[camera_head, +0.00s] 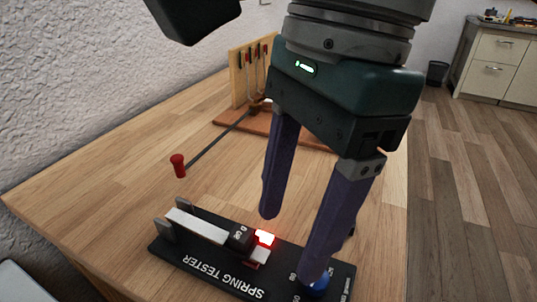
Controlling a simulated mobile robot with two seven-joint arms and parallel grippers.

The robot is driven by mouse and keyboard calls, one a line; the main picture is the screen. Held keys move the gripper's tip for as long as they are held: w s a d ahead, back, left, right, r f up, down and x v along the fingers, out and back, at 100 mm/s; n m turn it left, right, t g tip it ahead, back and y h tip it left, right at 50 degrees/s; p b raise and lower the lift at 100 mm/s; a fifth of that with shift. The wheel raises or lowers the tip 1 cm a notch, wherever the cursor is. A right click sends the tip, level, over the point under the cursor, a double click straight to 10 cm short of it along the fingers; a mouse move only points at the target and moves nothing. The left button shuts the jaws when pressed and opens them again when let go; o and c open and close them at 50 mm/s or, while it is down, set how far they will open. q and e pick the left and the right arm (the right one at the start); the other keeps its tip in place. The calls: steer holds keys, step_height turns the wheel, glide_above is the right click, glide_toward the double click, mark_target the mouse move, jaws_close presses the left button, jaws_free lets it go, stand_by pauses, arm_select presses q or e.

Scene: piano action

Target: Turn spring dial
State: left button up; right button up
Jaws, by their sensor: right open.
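The black spring tester (207,262) lies on the wooden table near the bottom of the view. It carries a pale bar, a dark block (240,237) and a glowing red light (264,238). A blue dial (318,288) sits at its right end, partly hidden behind a fingertip. My right gripper (290,247) points down over the tester with its two purple fingers apart. One fingertip is at or in front of the dial; I cannot tell whether it touches. The other is beyond the red light, with nothing between the fingers. My left gripper is not seen.
A wooden stand (240,78) with hanging parts and a brown base stands at the back of the table. A thin rod with a red knob (178,165) reaches out from it towards the left. The table (110,180) is clear at left. The white wall borders it.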

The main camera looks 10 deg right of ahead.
steer(key=d+f, duration=0.1)
steer(key=f, duration=0.2)
steer(key=d+f+h, duration=0.1)
steer(key=f, duration=0.3)
steer(key=w+d+f+h, duration=0.1)
steer(key=f, duration=0.2)
steer(key=shift+d+f+t, duration=0.2)
steer(key=shift+d+t, duration=0.1)
steer(key=shift+c, duration=0.4)
jaws_close()
